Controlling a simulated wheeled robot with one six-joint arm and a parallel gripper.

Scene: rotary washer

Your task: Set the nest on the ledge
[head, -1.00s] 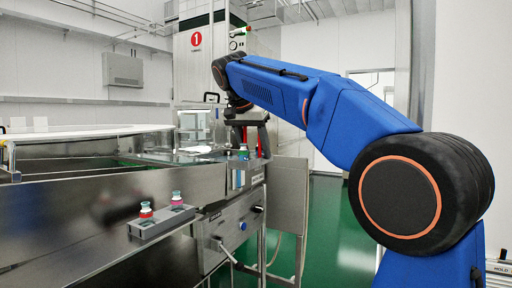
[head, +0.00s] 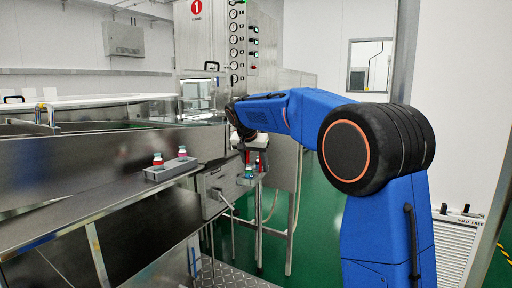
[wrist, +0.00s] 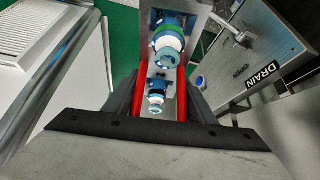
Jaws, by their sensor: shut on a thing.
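My gripper (head: 255,163) is shut on a grey nest (head: 246,182) in front of the washer's front panel in the head view. In the wrist view the red-lined fingers of my gripper (wrist: 164,95) stand either side of the nest (wrist: 180,73). Two vials with blue tops stand in it, the farther one with a green band (wrist: 168,43). The nest hangs apart from the steel ledge (head: 92,202), which runs along the front left of the washer. My arm hides part of the nest in the head view.
Another grey nest (head: 173,169) with two red-banded vials sits on the ledge's far end. The washer panel with a DRAIN label (wrist: 265,70) is close right of my gripper in the wrist view. Green floor (head: 300,235) is open to the right.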

